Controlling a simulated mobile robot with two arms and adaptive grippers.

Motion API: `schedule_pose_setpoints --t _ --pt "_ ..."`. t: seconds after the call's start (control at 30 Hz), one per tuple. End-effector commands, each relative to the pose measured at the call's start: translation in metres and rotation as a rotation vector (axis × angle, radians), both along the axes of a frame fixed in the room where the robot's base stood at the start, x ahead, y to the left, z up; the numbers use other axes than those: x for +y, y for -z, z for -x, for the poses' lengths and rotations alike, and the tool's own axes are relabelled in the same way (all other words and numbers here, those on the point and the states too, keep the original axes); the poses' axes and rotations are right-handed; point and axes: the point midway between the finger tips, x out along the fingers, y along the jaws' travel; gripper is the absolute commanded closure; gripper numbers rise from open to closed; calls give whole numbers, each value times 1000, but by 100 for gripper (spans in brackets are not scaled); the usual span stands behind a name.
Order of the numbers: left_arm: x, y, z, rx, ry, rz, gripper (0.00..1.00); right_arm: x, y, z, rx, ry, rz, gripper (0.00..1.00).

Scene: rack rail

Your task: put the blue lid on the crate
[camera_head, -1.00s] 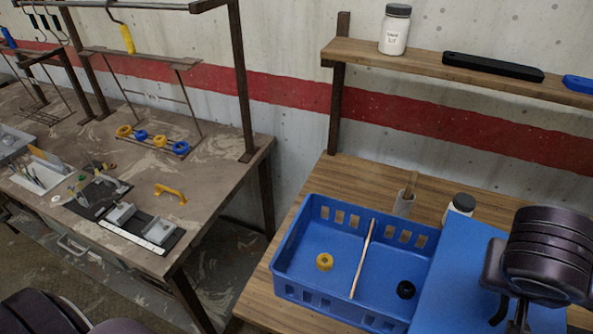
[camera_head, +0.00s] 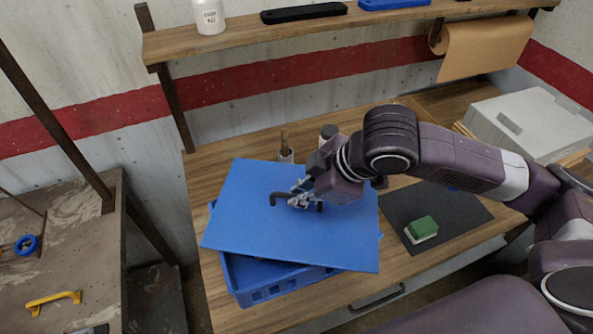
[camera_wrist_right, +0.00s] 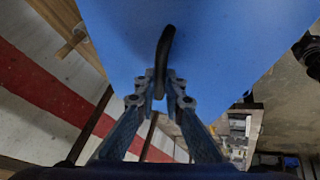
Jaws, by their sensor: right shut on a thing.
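The blue lid (camera_head: 240,220) is a flat panel with a dark handle (camera_head: 283,198) on top. It lies over the blue crate (camera_head: 255,290) in the head view, turned relative to it, and the crate's front wall shows below the lid's front edge. I cannot tell whether lid and crate touch. My right gripper (camera_head: 300,196) is shut on the lid's handle. The wrist view shows its fingers (camera_wrist_right: 160,92) around the dark handle (camera_wrist_right: 165,50), with the lid (camera_wrist_right: 220,40) beyond. The inside of the crate is mostly hidden. My left gripper is not in view.
A pencil cup (camera_head: 286,155) and a jar (camera_head: 329,132) stand behind the lid. A grey box (camera_head: 530,122) stands at the back right. A shelf (camera_head: 300,35) runs above the table.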

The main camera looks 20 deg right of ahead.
Motion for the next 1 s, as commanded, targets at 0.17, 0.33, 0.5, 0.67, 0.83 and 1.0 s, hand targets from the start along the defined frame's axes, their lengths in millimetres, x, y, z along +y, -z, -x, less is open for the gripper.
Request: schedule_pose_setpoints --t 0.17,0.33,0.5,0.67,0.83,1.0 --pt "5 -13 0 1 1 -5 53 3 -17 -4 0 -230 -5 100" --pt "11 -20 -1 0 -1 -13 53 4 -30 -8 -1 -406 -4 100" --pt "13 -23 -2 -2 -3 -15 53 3 -37 -11 -3 -501 0 100" --pt "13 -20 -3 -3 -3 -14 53 3 -34 -11 -4 -524 1 100" --pt "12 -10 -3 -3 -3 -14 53 3 -25 -11 -4 -522 1 100" --pt "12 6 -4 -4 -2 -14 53 3 -11 -11 -4 -520 2 100"
